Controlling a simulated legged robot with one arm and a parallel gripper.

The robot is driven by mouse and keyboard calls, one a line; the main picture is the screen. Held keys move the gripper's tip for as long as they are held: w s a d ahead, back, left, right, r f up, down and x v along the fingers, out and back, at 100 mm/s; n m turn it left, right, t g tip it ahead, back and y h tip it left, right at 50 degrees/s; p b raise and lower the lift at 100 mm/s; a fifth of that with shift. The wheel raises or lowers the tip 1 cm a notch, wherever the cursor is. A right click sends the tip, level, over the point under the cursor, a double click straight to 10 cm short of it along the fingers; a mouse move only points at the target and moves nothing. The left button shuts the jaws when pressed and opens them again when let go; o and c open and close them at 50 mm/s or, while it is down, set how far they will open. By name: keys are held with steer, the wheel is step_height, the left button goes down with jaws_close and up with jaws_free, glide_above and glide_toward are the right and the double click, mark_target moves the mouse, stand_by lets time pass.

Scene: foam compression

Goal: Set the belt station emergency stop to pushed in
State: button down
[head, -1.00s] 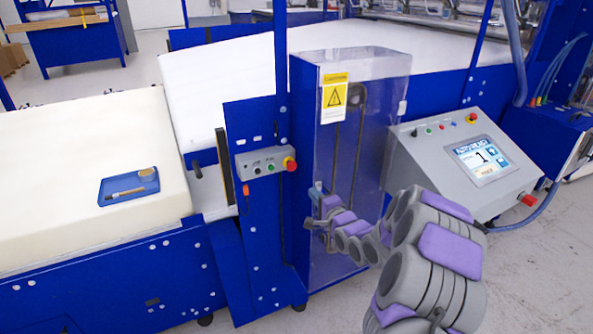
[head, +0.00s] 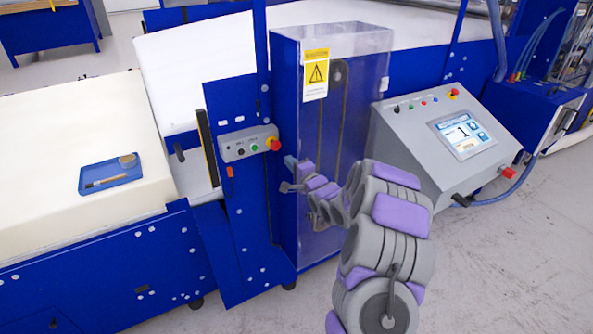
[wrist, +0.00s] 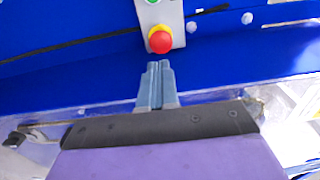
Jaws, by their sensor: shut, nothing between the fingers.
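The belt station emergency stop (head: 274,144) is a red mushroom button with a yellow collar. It sits at the right end of a small grey control box (head: 247,144) on the blue post. In the wrist view the red button (wrist: 160,41) is just beyond my fingertips, with a visible gap between them. My gripper (head: 290,161) is shut and empty, slightly below and right of the button in the head view. In the wrist view my two grey fingers (wrist: 155,68) lie together, pointing at the button. Whether the button is pushed in cannot be told.
A clear guard box (head: 343,120) with a yellow warning label (head: 316,74) stands close behind my arm. A blue tray (head: 110,175) lies on the white foam (head: 60,130).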

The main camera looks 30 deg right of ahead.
mark_target(277, 148)
steer(key=w+b, duration=0.1)
steer(key=w, duration=0.6)
steer(key=shift+w+a+f, duration=0.1)
steer(key=shift+w+a, duration=0.05)
steer(key=shift+w, duration=0.15)
